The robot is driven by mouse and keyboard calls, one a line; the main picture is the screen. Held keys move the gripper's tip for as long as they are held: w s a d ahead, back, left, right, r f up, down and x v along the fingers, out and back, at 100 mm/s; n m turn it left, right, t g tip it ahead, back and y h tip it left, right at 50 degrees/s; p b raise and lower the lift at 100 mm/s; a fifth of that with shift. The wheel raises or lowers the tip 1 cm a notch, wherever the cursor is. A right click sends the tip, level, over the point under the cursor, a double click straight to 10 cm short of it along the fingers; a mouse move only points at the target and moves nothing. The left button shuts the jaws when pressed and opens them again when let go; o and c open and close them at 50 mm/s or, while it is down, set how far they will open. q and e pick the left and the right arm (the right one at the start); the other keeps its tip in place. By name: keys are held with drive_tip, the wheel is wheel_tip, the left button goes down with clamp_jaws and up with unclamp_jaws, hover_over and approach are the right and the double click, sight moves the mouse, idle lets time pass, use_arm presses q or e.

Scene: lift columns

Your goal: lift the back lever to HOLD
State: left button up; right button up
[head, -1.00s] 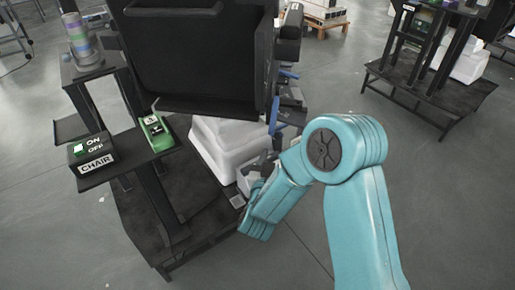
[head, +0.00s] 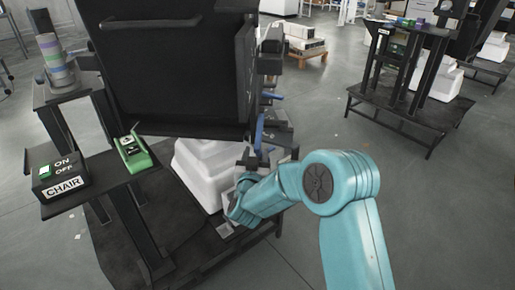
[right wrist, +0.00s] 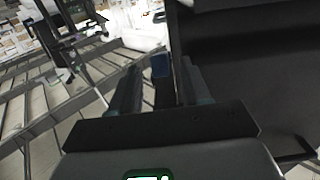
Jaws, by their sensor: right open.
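Two blue levers stick out from the right side of the black chair back in the head view: a nearer one (head: 259,131) and a farther one (head: 271,96). I cannot tell for sure which is the back lever, and no HOLD mark is legible. My right gripper (head: 266,156), dark grey, is close below the nearer lever, partly hidden by my teal arm. In the right wrist view my right gripper (right wrist: 160,88) is open, with a dark lever with a blue end (right wrist: 160,66) showing between its fingers. Contact cannot be made out. My left gripper is not in view.
The black chair (head: 170,75) stands over a white base (head: 205,170) on a dark platform. Another stand (head: 400,110) is at the back right. Open floor lies between.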

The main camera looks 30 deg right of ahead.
sight(257, 149)
drive_tip(key=shift+x, duration=2.2)
clamp_jaws()
drive_tip(key=shift+a+r+p, duration=0.1)
drive_tip(key=shift+r+p, duration=0.25)
drive_tip(key=shift+p, duration=0.1)
drive_tip(key=r+g+y+p, duration=0.1)
drive_tip(key=p, duration=0.3)
drive_tip(key=r+g+y+p, duration=0.1)
drive_tip(key=p, duration=0.3)
drive_tip(key=r+g+y+p, duration=0.1)
drive_tip(key=r+p, duration=0.1)
drive_tip(key=p, duration=0.2)
drive_tip(key=shift+s+a+r, duration=0.1)
drive_tip(key=shift+s+a, duration=0.1)
drive_tip(key=shift+s, duration=0.1)
drive_tip(key=shift+w+r+p, duration=0.1)
drive_tip(key=shift+r+p, duration=0.1)
drive_tip(key=shift+p, duration=0.15)
drive_tip(key=shift+w+d+r+p, duration=0.1)
drive_tip(key=shift+r+p, duration=0.35)
drive_tip(key=shift+r, duration=0.15)
drive_tip(key=shift+w+d+r+p, duration=0.1)
drive_tip(key=shift+r+p, duration=0.3)
drive_tip(key=shift+r, duration=0.25)
